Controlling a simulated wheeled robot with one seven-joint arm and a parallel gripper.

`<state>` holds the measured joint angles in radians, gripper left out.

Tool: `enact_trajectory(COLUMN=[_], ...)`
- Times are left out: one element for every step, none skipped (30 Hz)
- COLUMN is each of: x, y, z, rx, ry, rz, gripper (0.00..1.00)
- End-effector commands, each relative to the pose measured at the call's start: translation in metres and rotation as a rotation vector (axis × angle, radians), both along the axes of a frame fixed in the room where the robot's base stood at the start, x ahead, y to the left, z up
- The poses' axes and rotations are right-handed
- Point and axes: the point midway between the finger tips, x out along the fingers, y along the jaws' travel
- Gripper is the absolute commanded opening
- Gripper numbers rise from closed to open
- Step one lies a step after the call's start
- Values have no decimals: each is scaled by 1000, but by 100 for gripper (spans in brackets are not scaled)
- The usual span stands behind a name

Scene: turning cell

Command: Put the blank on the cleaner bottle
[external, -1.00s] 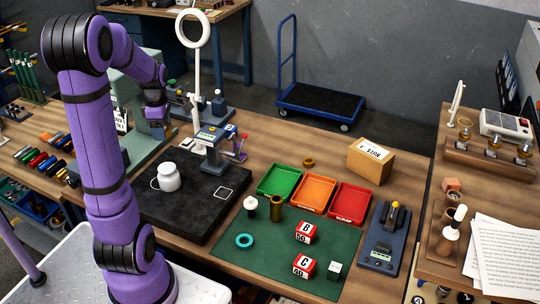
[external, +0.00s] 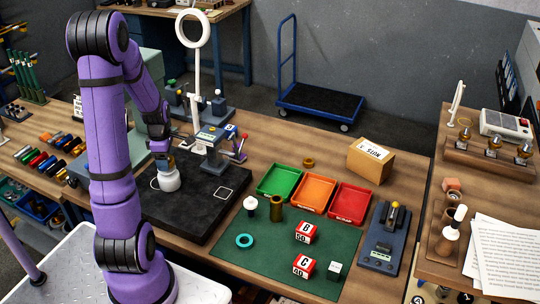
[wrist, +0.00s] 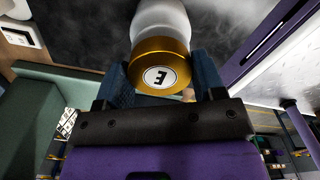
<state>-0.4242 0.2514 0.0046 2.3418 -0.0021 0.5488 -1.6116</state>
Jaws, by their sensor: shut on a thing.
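The blank, a brass disc marked E (wrist: 160,75), is between the two blue fingers of my gripper (wrist: 162,82) in the wrist view. My gripper is shut on it. In the external view my gripper (external: 163,158) is low over the black plate, right above the white bottle (external: 168,181), which I take as the cleaner bottle. The bottle also shows just beyond the blank in the wrist view (wrist: 160,20). The blank looks to be at the bottle's top; I cannot tell whether it rests there. My gripper hides the bottle's top in the external view.
The black plate (external: 195,215) has a white square outline on its right. A grey-blue gauge stand (external: 213,150) and the white ring lamp (external: 195,80) stand close behind the bottle. Green, orange and red trays (external: 347,204) and a green mat (external: 290,270) lie to the right.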

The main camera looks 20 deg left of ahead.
Motion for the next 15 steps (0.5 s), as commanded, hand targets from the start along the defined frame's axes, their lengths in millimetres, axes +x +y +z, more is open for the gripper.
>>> enact_trajectory(x=[0,0,0,0,0,0,0,0,0,0,0,0,0,0,0], y=[0,0,0,0,0,0,0,0,0,0,0,0,0,0,0], z=[-6,-8,-10,-11,-12,-12,-12,-12,-12,-12,-12,-12,-13,-13,-14], rx=[-1,0,0,0,0,0,0,0,0,0,0,0,0,0,0], ry=[2,1,0,0,0,-1,-1,-1,-1,-1,-1,-1,-1,-1,0], rz=[0,0,0,0,0,0,-1,-1,-1,-1,-1,-1,-1,-1,-1], gripper=[21,21,21,21,21,21,21,21,21,21,21,21,21,21,21])
